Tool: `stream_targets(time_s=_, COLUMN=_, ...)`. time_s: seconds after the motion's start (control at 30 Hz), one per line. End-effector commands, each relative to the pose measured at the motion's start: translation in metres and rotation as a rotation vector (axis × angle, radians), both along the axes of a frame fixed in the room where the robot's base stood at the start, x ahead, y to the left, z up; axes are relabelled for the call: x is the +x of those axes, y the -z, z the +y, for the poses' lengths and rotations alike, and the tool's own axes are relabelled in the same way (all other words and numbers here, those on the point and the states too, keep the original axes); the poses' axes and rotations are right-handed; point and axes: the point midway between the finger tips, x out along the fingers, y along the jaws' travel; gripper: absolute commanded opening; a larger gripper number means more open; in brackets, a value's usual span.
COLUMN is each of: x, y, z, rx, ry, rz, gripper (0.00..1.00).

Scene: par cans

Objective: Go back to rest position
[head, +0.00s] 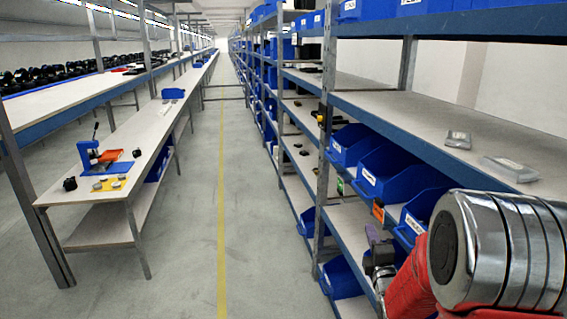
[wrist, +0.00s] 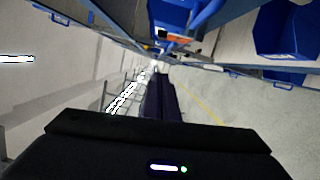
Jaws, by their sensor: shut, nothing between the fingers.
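My gripper (wrist: 158,90) shows in the wrist view as dark fingers pointing away along the aisle. The fingers are together and hold nothing. In the head view my silver and red arm links fill the lower right corner, close beside the right shelving. A grey and purple part of my arm shows just left of them, in front of the lower shelves. The fingertips cannot be made out clearly in the head view.
The right shelving (head: 440,140) holds blue bins (head: 395,172) and small clear packs (head: 508,168). A long workbench (head: 150,140) on the left carries a blue press (head: 92,155) and a yellow mat (head: 108,183). The aisle with its yellow line (head: 222,200) is clear.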

Motion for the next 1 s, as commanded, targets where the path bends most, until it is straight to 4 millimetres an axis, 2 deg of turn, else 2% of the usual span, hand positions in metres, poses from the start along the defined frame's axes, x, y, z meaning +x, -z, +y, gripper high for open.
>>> stream_targets(time_s=0.07, x=0.000, y=0.011, z=-0.001, rx=0.065, ry=0.005, rz=0.035, gripper=0.00)
stream_targets(time_s=0.23, x=-0.008, y=0.060, z=-0.007, rx=0.288, ry=0.054, rz=0.194, gripper=0.00)
stream_targets(time_s=0.33, x=-0.019, y=0.090, z=-0.009, rx=0.425, ry=0.107, rz=0.297, gripper=0.00)
stream_targets(time_s=0.5, x=-0.045, y=0.120, z=-0.009, rx=0.634, ry=0.215, rz=0.433, gripper=0.00)
stream_targets(time_s=0.73, x=-0.085, y=0.134, z=0.002, rx=0.884, ry=0.381, rz=0.572, gripper=0.00)
stream_targets(time_s=1.0, x=-0.142, y=0.124, z=0.027, rx=1.138, ry=0.600, rz=0.684, gripper=0.00)
